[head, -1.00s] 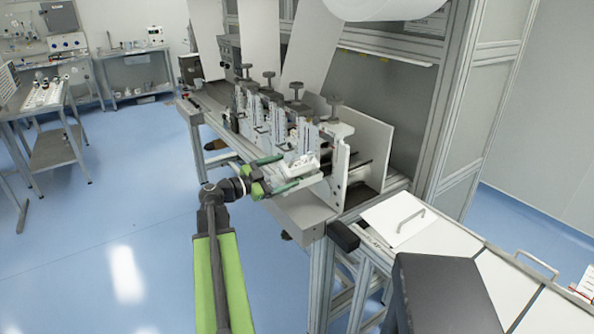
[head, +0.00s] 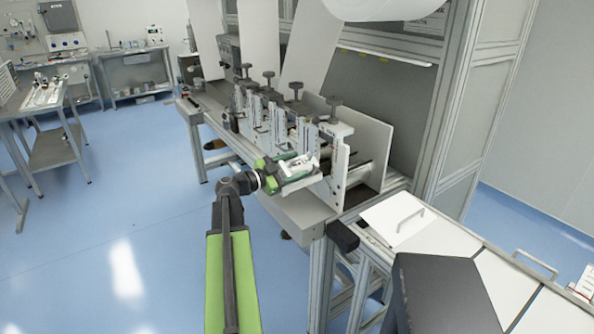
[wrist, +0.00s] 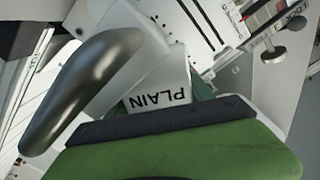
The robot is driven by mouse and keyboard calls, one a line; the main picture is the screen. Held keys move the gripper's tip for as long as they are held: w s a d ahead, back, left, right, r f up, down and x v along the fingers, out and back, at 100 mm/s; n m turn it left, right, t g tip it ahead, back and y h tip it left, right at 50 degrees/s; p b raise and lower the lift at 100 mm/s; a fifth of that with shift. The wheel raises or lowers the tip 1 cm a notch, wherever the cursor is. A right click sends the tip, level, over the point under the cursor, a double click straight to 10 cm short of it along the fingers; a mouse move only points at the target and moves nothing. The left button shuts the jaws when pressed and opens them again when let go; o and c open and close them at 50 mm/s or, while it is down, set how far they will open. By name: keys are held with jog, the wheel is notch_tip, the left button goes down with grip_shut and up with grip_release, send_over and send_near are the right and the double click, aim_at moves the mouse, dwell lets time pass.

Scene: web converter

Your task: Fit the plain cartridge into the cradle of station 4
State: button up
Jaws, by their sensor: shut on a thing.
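The plain cartridge (head: 303,164) is a small white body in the head view, at the near end of the row of stations. In the wrist view its white face (wrist: 160,92) bears the word PLAIN, beside a dark, shiny rounded part. My gripper (head: 292,171) is shut on the cartridge; one green finger with a dark pad (wrist: 170,140) crosses the bottom of the wrist view, the other is mostly hidden. The stations (head: 297,135) stand in a row with dark knobs on top. I cannot read which is station 4, and its cradle does not show clearly.
A white upright plate (head: 372,150) stands right of the nearest station. The wrist view shows a knob (wrist: 296,22) by lettering that looks like LOCK. A white-topped bench with handles (head: 440,240) is at right front. Blue floor (head: 120,220) is free at left.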

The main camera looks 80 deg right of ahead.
grip_shut()
jog(key=shift+r, duration=0.1)
